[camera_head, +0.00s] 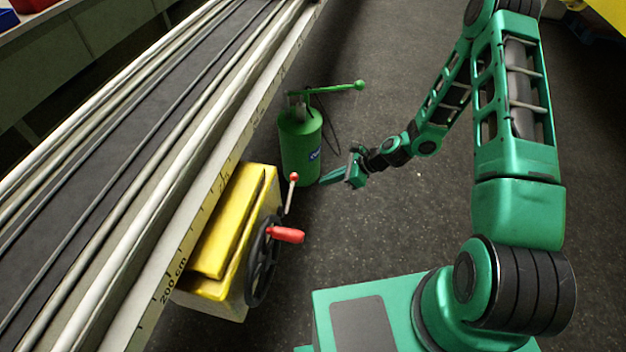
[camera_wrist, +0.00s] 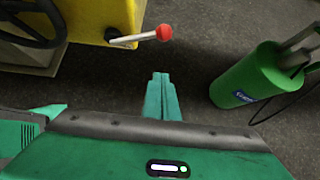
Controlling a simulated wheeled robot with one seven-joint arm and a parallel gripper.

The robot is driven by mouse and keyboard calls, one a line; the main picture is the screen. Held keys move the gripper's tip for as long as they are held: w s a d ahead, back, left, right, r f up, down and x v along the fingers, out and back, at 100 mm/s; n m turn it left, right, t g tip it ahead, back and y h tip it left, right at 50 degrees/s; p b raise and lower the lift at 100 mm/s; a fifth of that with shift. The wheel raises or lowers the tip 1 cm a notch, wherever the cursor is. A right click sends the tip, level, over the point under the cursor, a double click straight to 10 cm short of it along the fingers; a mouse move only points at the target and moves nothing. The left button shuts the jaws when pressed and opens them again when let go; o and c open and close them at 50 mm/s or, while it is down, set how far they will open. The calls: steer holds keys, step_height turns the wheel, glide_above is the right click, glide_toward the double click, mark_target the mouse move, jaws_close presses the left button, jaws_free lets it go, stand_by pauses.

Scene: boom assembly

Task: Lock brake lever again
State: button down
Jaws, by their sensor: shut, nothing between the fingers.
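The brake lever (camera_head: 291,192) is a thin metal rod with a red ball on its end. It sticks up from the yellow housing (camera_head: 228,225) beside the black handwheel. In the wrist view the lever (camera_wrist: 140,37) reaches right from the yellow housing (camera_wrist: 97,18), with the red ball at its free end. My gripper (camera_head: 326,182) is shut and empty, to the right of the lever in the head view. The gripper is apart from the lever.
A black handwheel (camera_head: 259,272) with a red handle (camera_head: 287,235) is on the housing's front. A green canister (camera_head: 299,150) with a pump arm stands behind my gripper; it also shows in the wrist view (camera_wrist: 246,76). A long rail bench (camera_head: 205,195) runs along the left. Open floor lies right.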

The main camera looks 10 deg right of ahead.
mark_target(290, 194)
steer(key=w+a+f, duration=0.3)
steer(key=a, duration=0.5)
stand_by(0.4)
